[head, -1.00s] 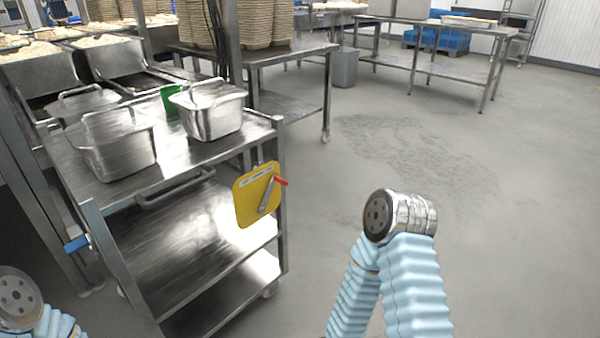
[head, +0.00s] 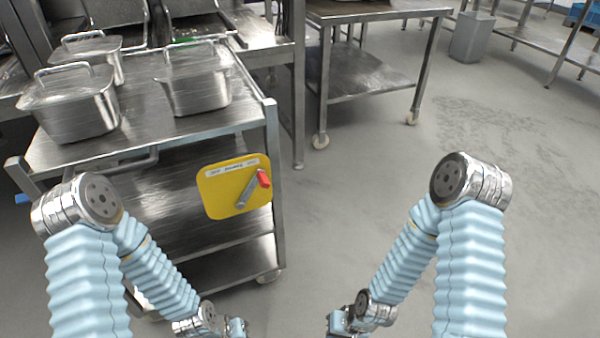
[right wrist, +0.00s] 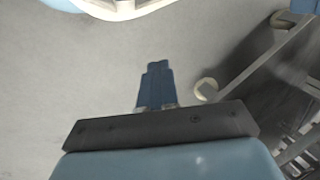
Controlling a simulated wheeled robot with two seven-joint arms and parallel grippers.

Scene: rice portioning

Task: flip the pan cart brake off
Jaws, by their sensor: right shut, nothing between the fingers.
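The pan cart (head: 270,112) is a steel trolley at the left of the head view. A yellow brake plate (head: 215,192) hangs on its near corner post, with a label strip too small to read. The metal brake lever (head: 248,190) slants up to the right, ending in a red grip (head: 264,180). My right gripper (head: 340,324) is low in the head view, right of the plate and clear of it; the right wrist view shows its blue fingers (right wrist: 155,85) closed and empty. My left gripper (head: 236,327) is at the bottom edge, below the plate, its fingers unclear.
Several lidded steel pans (head: 195,85) stand on the cart top. A steel table (head: 375,75) on casters stands behind to the right, and a grey bin (head: 472,38) farther back. The floor right of the cart is open. Casters (right wrist: 207,88) show in the right wrist view.

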